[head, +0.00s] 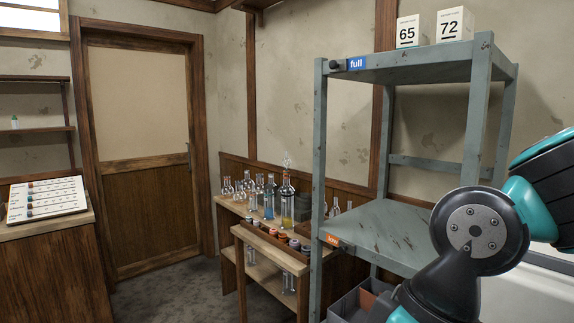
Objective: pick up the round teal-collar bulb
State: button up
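I cannot pick out a round bulb with a teal collar for certain. A wooden rack (259,246) at the front of the wooden bench holds several pieces with coloured collars (283,238), some orange, pink or dark. Clear glass parts (288,283) show below the rack. They are too small to match to their collars. More clear glassware (227,188) stands on the bench behind the rack. My arm fills the right side of the head view, but my gripper's fingers are not in view.
A grey metal shelf unit (319,180) stands right of the bench, with "full" and "65", "72" box labels on top. A grey bin (349,305) sits low beside it. A sloped chart (45,198) rests on a left cabinet. Floor (180,285) before the door is clear.

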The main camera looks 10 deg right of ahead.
aim_at(286, 163)
jog(key=z, duration=0.3)
jog(key=k, duration=0.3)
jog(key=u, duration=1.2)
jog(key=i, duration=1.95)
jog(key=u, duration=0.15)
jog(key=i, duration=1.6)
jog(key=z, duration=1.1)
jog(key=i, duration=0.95)
jog(key=z, duration=0.95)
